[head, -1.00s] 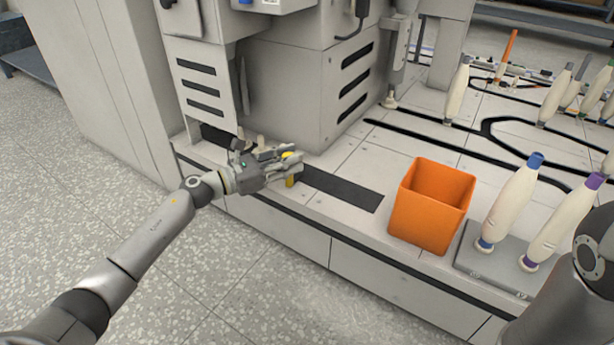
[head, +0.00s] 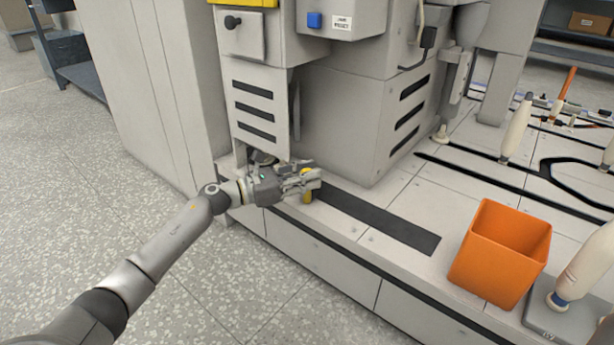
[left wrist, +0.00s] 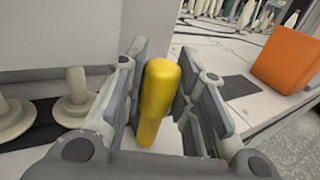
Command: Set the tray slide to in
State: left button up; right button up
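The tray slide shows as an upright yellow handle (head: 306,188), rounded on top in the left wrist view (left wrist: 158,95). It stands at the dark strip (head: 385,222) along the front of the light machine deck, near the machine's lower corner. My left gripper (head: 303,180) is around the handle, with one finger on each side close against it. The handle's foot is partly hidden. My right gripper is not in view.
An orange open bin (head: 500,255) stands on the deck at right, with a cream bobbin (head: 585,265) beside it. Cream pegs (left wrist: 75,95) stand left of the gripper in the wrist view. The machine housing (head: 345,120) rises close behind. Speckled floor is clear in front.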

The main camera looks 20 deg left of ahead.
pick_arm(q)
jog(key=o, duration=0.4)
jog(key=shift+s, duration=0.1)
jog(key=v, duration=1.1)
jog(key=shift+s+a, duration=0.25)
jog(key=shift+a, duration=0.05)
